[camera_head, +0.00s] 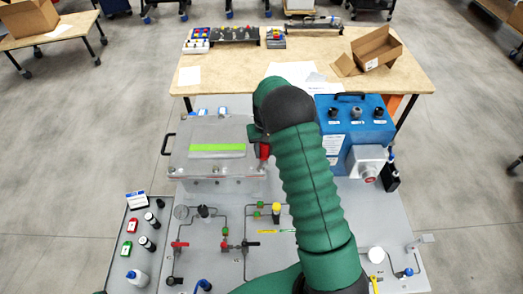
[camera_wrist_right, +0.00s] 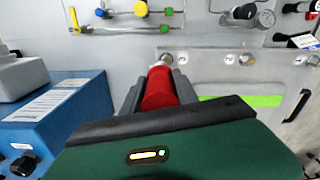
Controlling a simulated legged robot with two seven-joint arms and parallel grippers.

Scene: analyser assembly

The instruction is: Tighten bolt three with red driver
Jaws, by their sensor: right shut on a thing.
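The red driver (camera_head: 264,151) shows as a small red patch beside the right edge of the grey box lid (camera_head: 185,165) in the head view. In the right wrist view my right gripper (camera_wrist_right: 158,82) is shut around the red driver (camera_wrist_right: 159,90), whose far end points at a round metal bolt (camera_wrist_right: 167,58) at the lid's corner. I cannot tell whether the driver's tip touches that bolt. More bolts (camera_wrist_right: 230,59) line the same lid edge. My green right arm hides much of the middle in the head view. My left gripper is out of view.
A blue unit (camera_head: 352,132) with black knobs stands right of the lid, close to my right arm. Valves and pipes (camera_head: 225,243) cover the panel in front. A side tray (camera_head: 120,262) with bottles is at lower left. A wooden table (camera_head: 215,62) stands behind.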

